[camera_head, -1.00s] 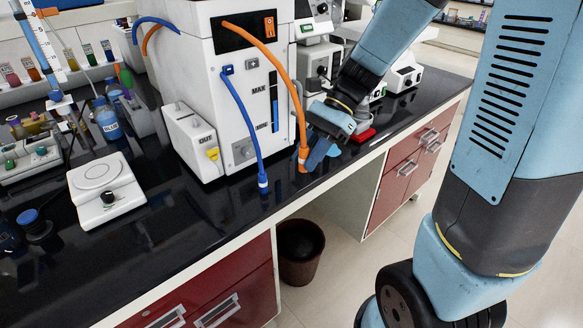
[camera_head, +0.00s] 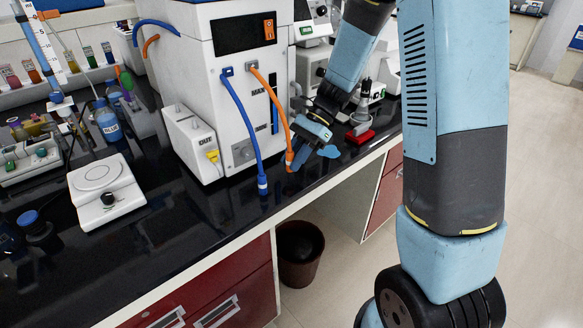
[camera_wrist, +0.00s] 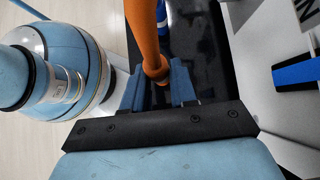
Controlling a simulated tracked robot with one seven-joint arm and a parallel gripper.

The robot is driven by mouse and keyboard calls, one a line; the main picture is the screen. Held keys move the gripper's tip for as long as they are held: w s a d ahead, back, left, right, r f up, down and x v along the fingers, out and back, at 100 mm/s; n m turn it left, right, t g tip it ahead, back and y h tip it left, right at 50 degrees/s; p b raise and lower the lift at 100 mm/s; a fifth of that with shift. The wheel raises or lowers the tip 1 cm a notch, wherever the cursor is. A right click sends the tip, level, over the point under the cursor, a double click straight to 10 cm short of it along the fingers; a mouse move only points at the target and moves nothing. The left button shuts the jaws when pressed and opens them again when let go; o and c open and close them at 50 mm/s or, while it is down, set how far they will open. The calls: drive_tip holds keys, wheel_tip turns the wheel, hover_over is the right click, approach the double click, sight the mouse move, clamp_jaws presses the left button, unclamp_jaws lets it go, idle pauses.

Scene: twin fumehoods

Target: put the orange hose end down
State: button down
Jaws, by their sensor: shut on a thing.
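The orange hose (camera_head: 272,94) runs from a port on the front of the white tank unit (camera_head: 222,118) down to my gripper (camera_head: 300,160). Its upper end shows beside the blue hose's port. Its lower end hangs low over the front part of the black bench top. In the wrist view my gripper (camera_wrist: 157,88) is shut on the orange hose (camera_wrist: 147,35), which passes between its blue fingers. Whether the hose tip touches the bench cannot be told. The fingers partly hide the tip.
A blue hose (camera_head: 244,120) hangs left of the orange one, its end by the bench edge. A small stand with a red base (camera_head: 360,136) is right of my gripper. A white balance (camera_head: 105,190) stands left. The black bench top (camera_head: 190,215) is clear in front of the unit.

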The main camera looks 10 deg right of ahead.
drive_tip(key=shift+w+f, duration=0.2)
drive_tip(key=shift+f, duration=1.6)
drive_tip(key=c, duration=0.9)
unclamp_jaws()
drive_tip(key=shift+r, duration=0.1)
